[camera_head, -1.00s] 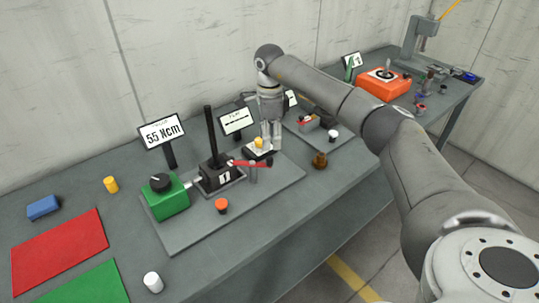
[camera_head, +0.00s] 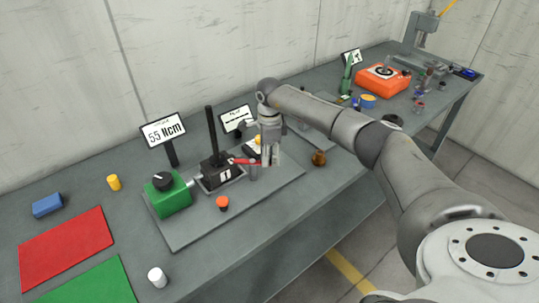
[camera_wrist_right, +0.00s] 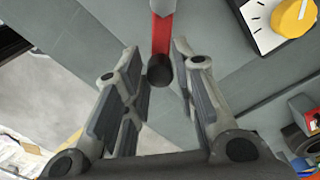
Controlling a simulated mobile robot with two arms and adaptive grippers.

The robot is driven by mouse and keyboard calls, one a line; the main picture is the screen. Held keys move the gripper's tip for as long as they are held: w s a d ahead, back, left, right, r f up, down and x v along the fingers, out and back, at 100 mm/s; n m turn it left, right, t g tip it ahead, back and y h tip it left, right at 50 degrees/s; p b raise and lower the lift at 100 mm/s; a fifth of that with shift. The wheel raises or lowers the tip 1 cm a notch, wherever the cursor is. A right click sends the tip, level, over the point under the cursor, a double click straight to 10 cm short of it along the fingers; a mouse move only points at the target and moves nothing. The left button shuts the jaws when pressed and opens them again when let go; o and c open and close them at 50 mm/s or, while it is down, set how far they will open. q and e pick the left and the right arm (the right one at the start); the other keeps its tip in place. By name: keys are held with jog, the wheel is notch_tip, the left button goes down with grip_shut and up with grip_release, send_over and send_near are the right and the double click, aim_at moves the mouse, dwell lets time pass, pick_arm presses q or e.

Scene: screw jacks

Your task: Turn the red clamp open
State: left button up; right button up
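The red clamp (camera_head: 245,162) is a red lever beside the black base with the tall black handle in the head view. In the right wrist view the red lever (camera_wrist_right: 162,32) comes down from the top and ends in a dark tip. My right gripper (camera_head: 270,158) is at the lever's right end in the head view. In the right wrist view my right gripper (camera_wrist_right: 157,58) is open, with the lever's tip between its fingers in the picture; neither finger appears to touch it. I cannot tell the depth exactly. My left gripper is not in view.
A grey post (camera_head: 253,173) stands under the lever. The green box (camera_head: 168,195) with a black knob and an orange button (camera_head: 222,202) are nearby. A yellow knob (camera_wrist_right: 293,17) on a white dial plate is close to my right gripper. A brown knob (camera_head: 319,158) stands to the right.

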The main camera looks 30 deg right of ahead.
grip_shut()
jog(key=shift+s+a, duration=0.1)
jog(key=a+m+b, duration=0.3)
jog(key=a+m, duration=0.4)
jog(key=m, duration=1.1)
jog(key=shift+s+a, duration=0.2)
jog(key=shift+a, duration=0.05)
dwell(0.5)
jog(key=o, duration=0.5)
grip_release()
